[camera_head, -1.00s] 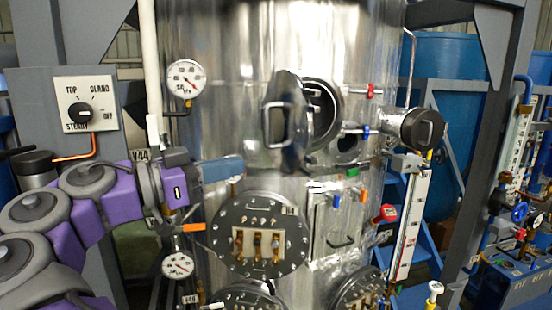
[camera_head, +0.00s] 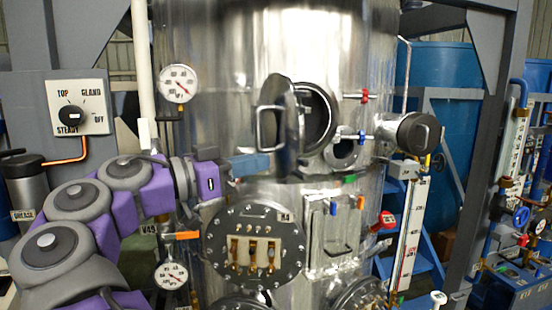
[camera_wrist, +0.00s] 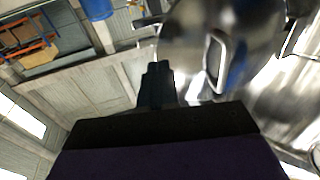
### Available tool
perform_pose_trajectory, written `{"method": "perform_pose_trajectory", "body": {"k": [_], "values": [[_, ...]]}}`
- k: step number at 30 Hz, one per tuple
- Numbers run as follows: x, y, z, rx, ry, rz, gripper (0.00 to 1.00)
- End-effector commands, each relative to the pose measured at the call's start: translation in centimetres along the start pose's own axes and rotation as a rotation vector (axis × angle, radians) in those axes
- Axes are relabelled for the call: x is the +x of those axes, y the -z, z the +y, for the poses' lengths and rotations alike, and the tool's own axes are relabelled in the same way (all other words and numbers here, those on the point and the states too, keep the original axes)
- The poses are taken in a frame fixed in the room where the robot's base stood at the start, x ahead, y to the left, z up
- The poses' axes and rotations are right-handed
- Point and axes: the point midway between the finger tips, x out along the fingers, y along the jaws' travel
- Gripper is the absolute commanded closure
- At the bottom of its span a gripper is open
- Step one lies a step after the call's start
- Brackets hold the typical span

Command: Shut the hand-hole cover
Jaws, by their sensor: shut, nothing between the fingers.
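The hand-hole cover (camera_head: 279,128), a polished round plate with a loop handle, stands swung open at the left of its round opening (camera_head: 318,115) in the steel vessel. My gripper (camera_head: 266,162) is shut and empty, just left of the cover's lower edge in the head view. Whether it touches the cover cannot be told. In the wrist view my gripper (camera_wrist: 157,70) shows as dark closed fingers pointing up, with the shiny cover (camera_wrist: 190,35) and its pale handle (camera_wrist: 215,62) to the right.
Red (camera_head: 356,96) and blue (camera_head: 352,135) handled rods stick out there. A gauge (camera_head: 177,83) and a flanged window (camera_head: 254,248) are nearby.

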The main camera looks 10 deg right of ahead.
Motion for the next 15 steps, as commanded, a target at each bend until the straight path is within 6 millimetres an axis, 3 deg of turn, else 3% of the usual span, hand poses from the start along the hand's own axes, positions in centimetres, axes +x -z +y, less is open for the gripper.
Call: {"method": "perform_pose_trajectory", "body": {"k": [15], "values": [[4.1, 0.3, -0.5, -0.004, 0.001, 0.014, 1.00]]}}
